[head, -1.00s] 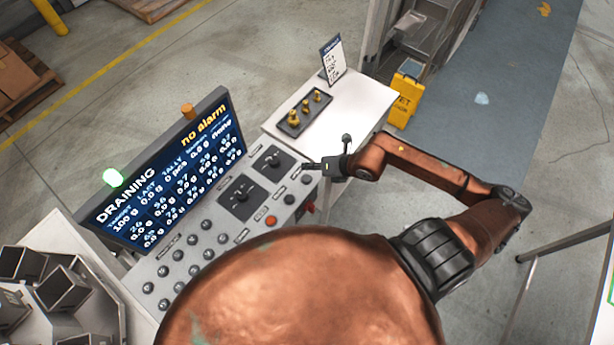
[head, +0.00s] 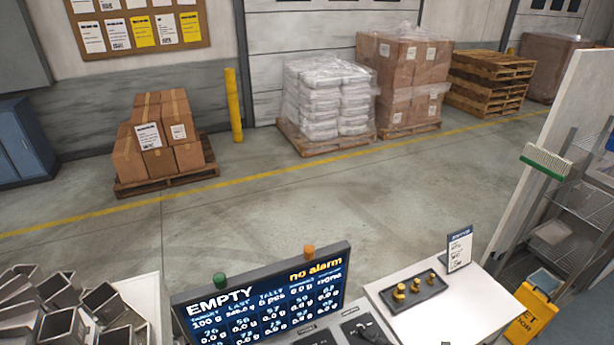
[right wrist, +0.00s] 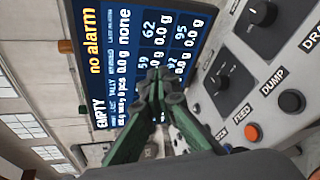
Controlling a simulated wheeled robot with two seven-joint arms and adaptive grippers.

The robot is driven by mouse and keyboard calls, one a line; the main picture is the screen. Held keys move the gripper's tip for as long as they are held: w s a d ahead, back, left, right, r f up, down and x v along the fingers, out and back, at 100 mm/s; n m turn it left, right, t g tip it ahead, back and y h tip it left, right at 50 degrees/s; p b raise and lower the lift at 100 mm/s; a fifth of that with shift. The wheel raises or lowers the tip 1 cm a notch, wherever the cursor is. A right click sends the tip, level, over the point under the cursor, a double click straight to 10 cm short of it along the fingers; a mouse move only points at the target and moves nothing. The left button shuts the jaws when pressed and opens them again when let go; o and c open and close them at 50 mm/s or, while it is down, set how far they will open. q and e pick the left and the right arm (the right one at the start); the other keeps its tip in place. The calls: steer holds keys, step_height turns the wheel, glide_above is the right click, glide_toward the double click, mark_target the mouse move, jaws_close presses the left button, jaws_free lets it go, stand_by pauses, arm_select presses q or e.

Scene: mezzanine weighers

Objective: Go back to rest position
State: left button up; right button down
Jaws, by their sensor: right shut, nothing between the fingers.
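My right gripper (right wrist: 158,88) shows in the right wrist view. Its green fingers meet at the tips, with nothing between them. It is in front of the console's display (right wrist: 125,50) and beside the panel of knobs and buttons (right wrist: 222,85); whether it touches anything cannot be told. In the head view the display (head: 262,300) reads EMPTY and "no alarm". The right arm is almost wholly below the picture there. My left gripper is in neither view.
A white table (head: 440,315) right of the display holds a black tray (head: 413,291) with brass weights and a sign card (head: 459,248). Metal buckets (head: 60,310) stand at left. A yellow floor sign (head: 531,312) stands at right. Beyond is open floor, then loaded pallets.

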steer(key=w+d+r+m+t, duration=0.25)
steer(key=r+m+t, duration=0.4)
steer(key=r, duration=0.55)
steer(key=d+r+m+t+h, duration=0.1)
steer(key=d+m+t+h, duration=0.2)
steer(key=d+m+h, duration=0.9)
steer(key=s+d+f+m+g+h, duration=0.25)
steer(key=d+f+m+g, duration=0.25)
steer(key=d+f, duration=0.3)
steer(key=s+d+f+m+g+h, duration=0.2)
steer(key=s+d+f+m+g, duration=0.25)
steer(key=f, duration=0.45)
steer(key=s+a+f+m+g+y, duration=0.1)
steer(key=s+a+f+g+y, duration=0.3)
steer(key=s+f, duration=0.4)
steer(key=s+a+f+m+g+y, duration=0.15)
steer(key=s+a+f+g, duration=0.25)
steer(key=s+a+f, duration=0.45)
step_height(320, 180, down, 40)
steer(key=d+g+y+b, duration=0.1)
steer(key=b, duration=0.7)
steer(key=s+f+n+g+b, duration=0.1)
steer(key=s+f+b, duration=0.4)
steer(key=s+f, duration=1.4)
step_height(320, 180, down, 4)
steer(key=shift+s+r, duration=0.2)
steer(key=shift+s, duration=0.05)
